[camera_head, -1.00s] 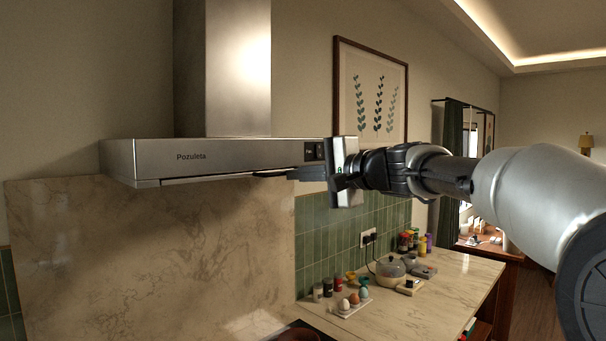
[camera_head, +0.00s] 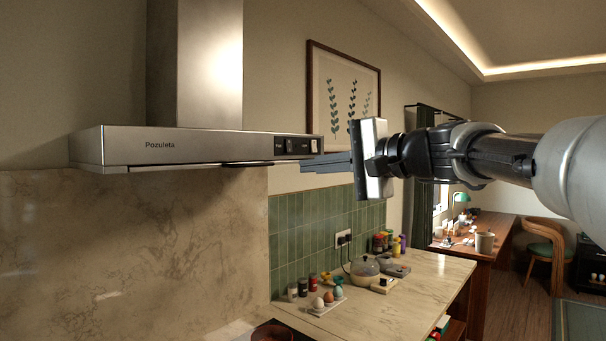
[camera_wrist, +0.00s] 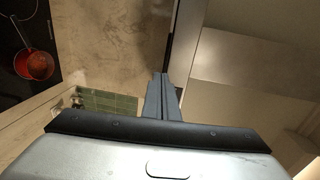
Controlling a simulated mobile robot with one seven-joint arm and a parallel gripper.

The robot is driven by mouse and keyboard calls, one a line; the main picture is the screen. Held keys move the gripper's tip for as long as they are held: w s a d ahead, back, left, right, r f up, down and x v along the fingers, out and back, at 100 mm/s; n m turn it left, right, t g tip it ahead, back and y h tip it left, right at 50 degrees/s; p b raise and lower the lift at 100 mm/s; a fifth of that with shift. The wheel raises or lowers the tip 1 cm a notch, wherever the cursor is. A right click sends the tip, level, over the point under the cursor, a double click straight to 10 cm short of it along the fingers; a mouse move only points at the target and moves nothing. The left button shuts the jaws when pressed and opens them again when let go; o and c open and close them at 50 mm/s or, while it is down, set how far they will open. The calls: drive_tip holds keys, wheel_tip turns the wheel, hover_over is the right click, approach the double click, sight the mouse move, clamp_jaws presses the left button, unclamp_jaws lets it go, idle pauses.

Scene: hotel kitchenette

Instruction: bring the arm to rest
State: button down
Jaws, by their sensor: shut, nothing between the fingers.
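My gripper (camera_head: 327,162) is held up at the height of the range hood's front, at the hood's right end. Its long dark fingers are together and empty, pointing left in the head view. In the wrist view the gripper fingers (camera_wrist: 163,98) lie side by side with nothing held. The range hood (camera_head: 200,148) is steel, with a small control panel near its right end. The fingertips appear close to that end in the head view; I cannot tell the exact gap. The hood also shows in the wrist view (camera_wrist: 230,72).
The marble counter (camera_head: 425,285) below holds an egg tray (camera_head: 328,304), several spice jars and a lidded pot (camera_head: 364,270). A red pan (camera_wrist: 34,64) sits on the dark cooktop. A framed picture (camera_head: 343,90) hangs behind my gripper. Floor room is at the far right.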

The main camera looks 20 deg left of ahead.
drive_tip(key=s+d+f+n+h+p, duration=0.2)
drive_tip(key=s+d+f+h, duration=0.5)
drive_tip(key=s+d+f, duration=0.6)
drive_tip(key=s+d+f+n+h+p, duration=0.2)
drive_tip(key=s+d+f+h, duration=0.6)
drive_tip(key=s+d+f, duration=0.5)
drive_tip(key=d+f+p, duration=0.1)
drive_tip(key=d+f, duration=0.1)
drive_tip(key=d, duration=0.5)
drive_tip(key=shift+d+f+g, duration=0.15)
drive_tip(key=shift+f+g, duration=0.15)
drive_tip(key=shift+g, duration=0.1)
